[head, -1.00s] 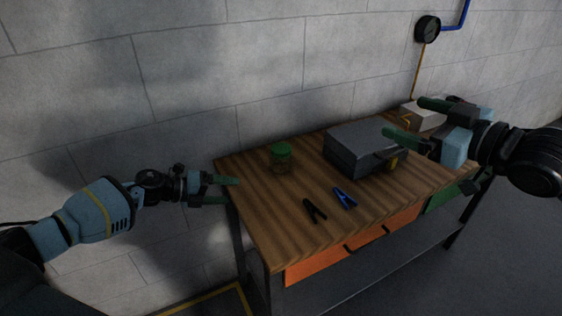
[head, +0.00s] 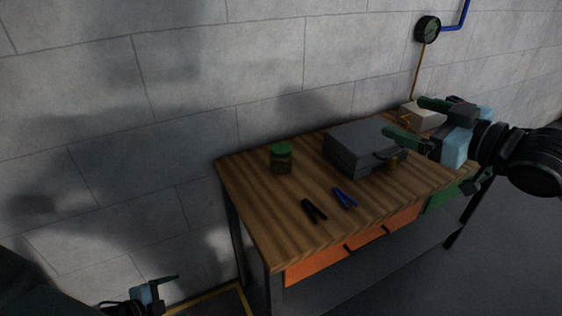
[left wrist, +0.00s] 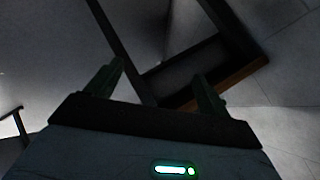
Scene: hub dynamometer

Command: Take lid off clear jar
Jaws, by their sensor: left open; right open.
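My left gripper (head: 166,286) is low at the bottom left of the head view, below the bench top and well apart from the jar. In the left wrist view its two fingers (left wrist: 160,88) are spread with nothing between them. My right gripper (head: 408,120) is open and empty, in front of the bench's right part and apart from the jar.
A grey toolbox (head: 352,150) stands right of the jar on the workbench (head: 262,215). Black clamps or pliers (head: 314,210) and blue ones (head: 345,198) lie near the front. A pale box (head: 424,118) is at the far right. The concrete wall is close behind.

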